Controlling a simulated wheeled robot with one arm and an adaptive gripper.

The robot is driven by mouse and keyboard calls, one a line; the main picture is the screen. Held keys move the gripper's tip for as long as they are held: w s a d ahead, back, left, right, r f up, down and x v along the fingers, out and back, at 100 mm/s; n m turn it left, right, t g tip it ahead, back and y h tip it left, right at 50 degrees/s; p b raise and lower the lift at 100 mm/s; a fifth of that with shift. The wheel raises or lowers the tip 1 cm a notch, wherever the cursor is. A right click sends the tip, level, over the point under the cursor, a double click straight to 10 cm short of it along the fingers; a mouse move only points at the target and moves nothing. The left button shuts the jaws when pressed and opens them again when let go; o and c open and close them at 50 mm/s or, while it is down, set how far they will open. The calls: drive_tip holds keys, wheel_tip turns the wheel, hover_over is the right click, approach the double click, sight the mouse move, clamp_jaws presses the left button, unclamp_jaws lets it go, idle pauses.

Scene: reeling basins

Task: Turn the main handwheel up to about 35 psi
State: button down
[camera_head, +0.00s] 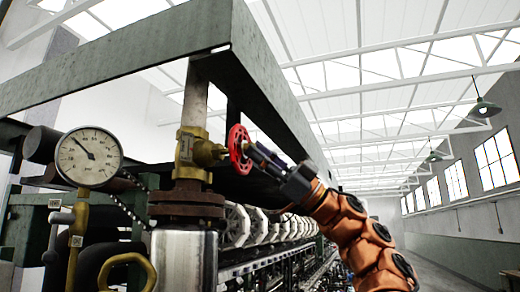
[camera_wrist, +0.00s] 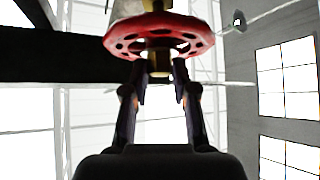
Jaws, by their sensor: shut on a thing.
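The red main handwheel (camera_head: 239,150) stands on the side of a brass valve (camera_head: 193,150) in the head view. In the wrist view the wheel (camera_wrist: 160,30) is at the top centre, with a brass hub nut (camera_wrist: 159,63) at its middle. My gripper (camera_head: 254,153) reaches the wheel from the right. In the wrist view my gripper (camera_wrist: 160,72) has a finger on each side of the hub, shut on the handwheel at its centre. The exact finger contact is partly hidden. The round pressure gauge (camera_head: 89,157) has its needle pointing to the upper left; its figures are too small to read surely.
A grey steel beam (camera_head: 120,45) runs above the valve and back to the right, close over my arm. A rusty flange (camera_head: 187,207) and a shiny cylinder (camera_head: 184,262) are below. White reels (camera_head: 262,226) line the machine behind. The aisle at right is open.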

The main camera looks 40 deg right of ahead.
drive_tip(key=shift+r+n+g+p, duration=0.1)
drive_tip(key=shift+n+g+p, duration=0.35)
drive_tip(key=shift+n+g, duration=1.05)
drive_tip(key=c, duration=0.9)
unclamp_jaws()
drive_tip(key=shift+d, duration=0.1)
drive_tip(key=v, duration=1.2)
drive_tip(key=shift+w+f, duration=0.15)
drive_tip(key=shift+f, duration=0.15)
